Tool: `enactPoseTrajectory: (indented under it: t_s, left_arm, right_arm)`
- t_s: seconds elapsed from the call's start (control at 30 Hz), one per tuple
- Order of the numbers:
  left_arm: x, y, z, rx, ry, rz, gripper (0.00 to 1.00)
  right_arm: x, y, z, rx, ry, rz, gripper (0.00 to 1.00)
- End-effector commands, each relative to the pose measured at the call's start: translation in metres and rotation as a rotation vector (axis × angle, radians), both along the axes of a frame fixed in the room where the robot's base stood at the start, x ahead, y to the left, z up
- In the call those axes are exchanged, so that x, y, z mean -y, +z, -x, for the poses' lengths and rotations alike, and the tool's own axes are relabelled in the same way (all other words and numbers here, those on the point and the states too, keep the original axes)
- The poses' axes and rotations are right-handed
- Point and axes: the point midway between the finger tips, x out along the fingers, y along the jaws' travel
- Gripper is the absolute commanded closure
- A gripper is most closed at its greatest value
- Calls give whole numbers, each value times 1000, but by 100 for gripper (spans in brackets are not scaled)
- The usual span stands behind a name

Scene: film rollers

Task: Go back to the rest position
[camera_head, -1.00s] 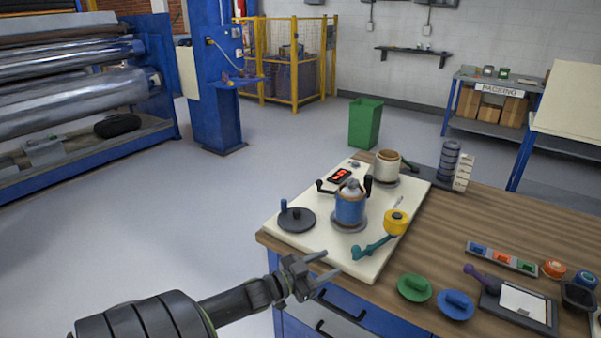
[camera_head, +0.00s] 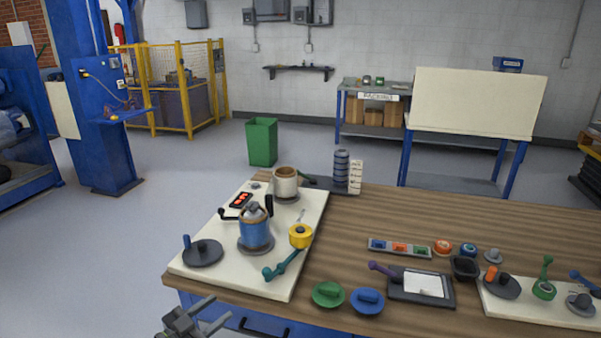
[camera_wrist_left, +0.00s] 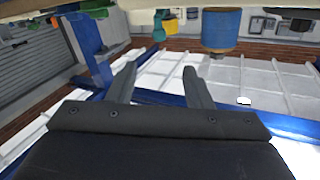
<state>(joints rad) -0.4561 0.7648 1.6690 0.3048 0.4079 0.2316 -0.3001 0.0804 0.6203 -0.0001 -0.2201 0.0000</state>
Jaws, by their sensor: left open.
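My left gripper (camera_head: 194,318) shows at the bottom edge of the head view, in front of the workbench's left front corner. It is open and empty. Its two fingers (camera_wrist_left: 160,88) stand apart in the left wrist view, with nothing between them. A blue spool (camera_wrist_left: 221,30) shows upside down beyond the fingers, apart from them. In the head view the blue spool (camera_head: 254,230) stands on the cream board (camera_head: 210,268) on the bench. My right gripper is not in view.
The wooden workbench (camera_head: 400,218) holds a yellow roll (camera_head: 300,236), a teal handled tool (camera_head: 284,264), a green disc (camera_head: 328,294) and a blue disc (camera_head: 366,301). A green bin (camera_head: 262,142) stands behind it. The floor left of the bench is clear.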

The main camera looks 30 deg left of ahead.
Motion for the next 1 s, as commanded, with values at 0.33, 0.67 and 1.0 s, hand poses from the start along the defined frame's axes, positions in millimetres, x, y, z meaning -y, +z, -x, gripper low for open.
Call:
enactPoseTrajectory:
  t_s: [0.33,0.67,1.0]
  left_arm:
    - [-17,-48,8,-96,90,-11,54]
    - [-23,-268,105,-629,374,-15,54]
    - [95,-426,256,-1215,409,20,54]
  right_arm:
    - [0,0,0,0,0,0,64]
    - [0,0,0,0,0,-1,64]
    - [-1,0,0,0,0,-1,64]
